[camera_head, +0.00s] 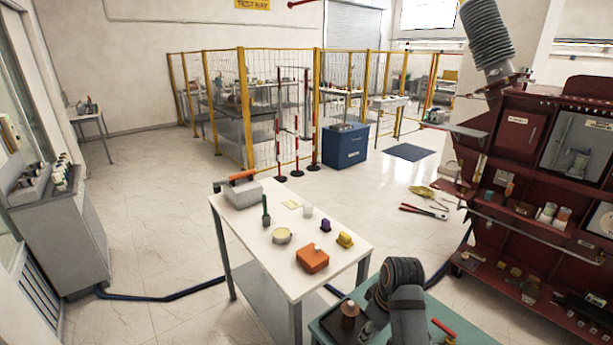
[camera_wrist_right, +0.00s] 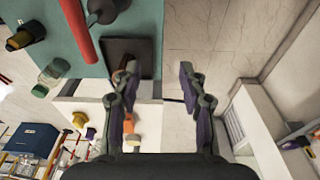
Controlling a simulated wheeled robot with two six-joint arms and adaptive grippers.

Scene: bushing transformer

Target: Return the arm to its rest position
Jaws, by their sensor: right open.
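My right arm (camera_head: 407,305) rises at the bottom of the head view, over the teal table (camera_head: 465,334). My right gripper (camera_wrist_right: 159,82) is open in the wrist view, with its two fingers spread and nothing between them. Beyond its fingers are the edge of the teal table, a dark square plate (camera_wrist_right: 131,55) and the pale floor. In the head view the gripper's fingers are small and partly hidden beside the arm, close to a brown, copper-topped part (camera_head: 348,312). My left arm and gripper do not show.
A white table (camera_head: 240,217) holds an orange box (camera_head: 312,259), a yellow block (camera_head: 345,239) and other small items. The dark red transformer cabinet (camera_head: 485,190) stands at the right. A red bar (camera_wrist_right: 76,30) and a glass jar (camera_wrist_right: 52,73) show in the wrist view. Floor is open at the left.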

